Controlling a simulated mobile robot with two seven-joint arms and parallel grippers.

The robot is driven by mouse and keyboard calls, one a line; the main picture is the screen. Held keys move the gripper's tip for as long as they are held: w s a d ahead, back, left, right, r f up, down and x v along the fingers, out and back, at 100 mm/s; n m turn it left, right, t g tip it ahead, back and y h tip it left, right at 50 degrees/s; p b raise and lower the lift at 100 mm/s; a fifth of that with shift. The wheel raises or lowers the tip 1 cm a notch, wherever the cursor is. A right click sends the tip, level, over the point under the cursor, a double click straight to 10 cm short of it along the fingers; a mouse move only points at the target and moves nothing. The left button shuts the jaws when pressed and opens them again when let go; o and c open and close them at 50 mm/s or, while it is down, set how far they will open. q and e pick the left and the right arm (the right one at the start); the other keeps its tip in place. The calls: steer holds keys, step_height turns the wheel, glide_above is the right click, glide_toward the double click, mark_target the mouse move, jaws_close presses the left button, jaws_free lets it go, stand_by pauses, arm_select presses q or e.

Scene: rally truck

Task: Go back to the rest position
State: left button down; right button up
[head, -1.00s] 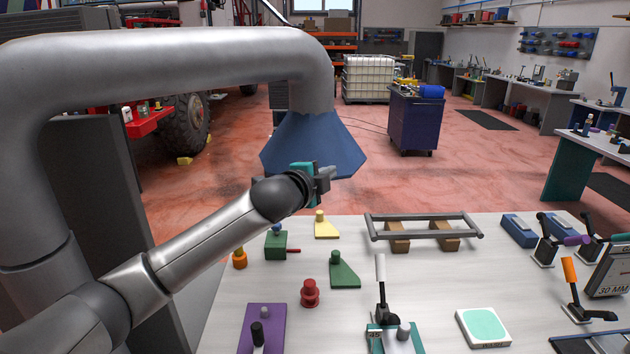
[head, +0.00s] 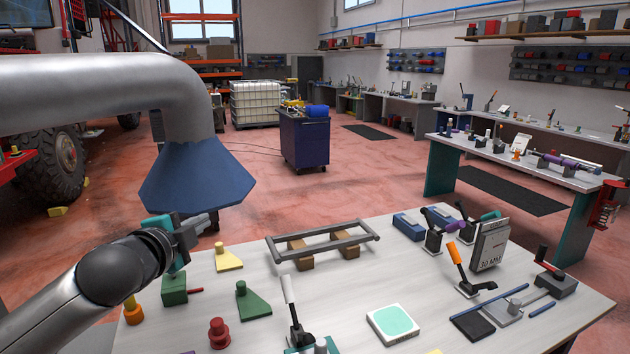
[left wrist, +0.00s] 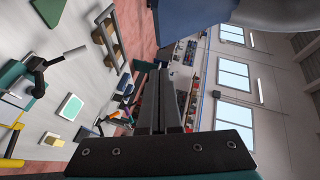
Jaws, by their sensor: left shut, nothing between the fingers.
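My left gripper (head: 200,224) is shut and empty. In the head view it hangs in the air at the left, just below the blue hood (head: 198,178) of a grey extraction duct and above the far left part of the workbench (head: 345,275). In the left wrist view its two fingers (left wrist: 161,100) lie together with nothing between them. My right gripper is in neither view.
The bench holds a green block (head: 174,290), a yellow wedge (head: 228,258), a green wedge (head: 252,301), a red knob (head: 219,333), a grey frame on wooden blocks (head: 323,241) and several clamps. A blue cabinet (head: 304,142) stands on open floor beyond.

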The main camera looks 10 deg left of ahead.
arm_select(q)
steer(key=s+d+f+n+g, duration=0.2)
steer(key=s+d+f, duration=0.1)
steer(key=f, duration=0.3)
steer(key=s+d+f+n+g, duration=0.1)
steer(key=s+d+f+n, duration=0.15)
steer(key=f, duration=0.35)
steer(key=s+d+f+n+g, duration=0.25)
steer(key=s+f, duration=0.35)
steer(key=s, duration=0.3)
steer(key=s+d+f+n+g, duration=0.1)
steer(key=s+f+n+g, duration=0.35)
steer(key=s, duration=0.55)
steer(key=s+d+f+n+g, duration=0.1)
steer(key=s+f+n+g, duration=0.1)
steer(key=s+f, duration=0.55)
steer(key=s+f+g+b, duration=0.2)
steer(key=f+b, duration=0.8)
steer(key=f, duration=2.1)
steer(key=s+a+f+b, duration=0.1)
steer(key=s+f+b, duration=0.3)
steer(key=s+f, duration=0.4)
steer(key=s+a+f+b, duration=0.1)
steer(key=s+f+b, duration=0.3)
steer(key=s+f, duration=0.4)
step_height(320, 180, down, 6)
steer(key=shift+s+a+r, duration=0.15)
steer(key=shift+a+r, duration=0.05)
steer(key=shift+a, duration=0.15)
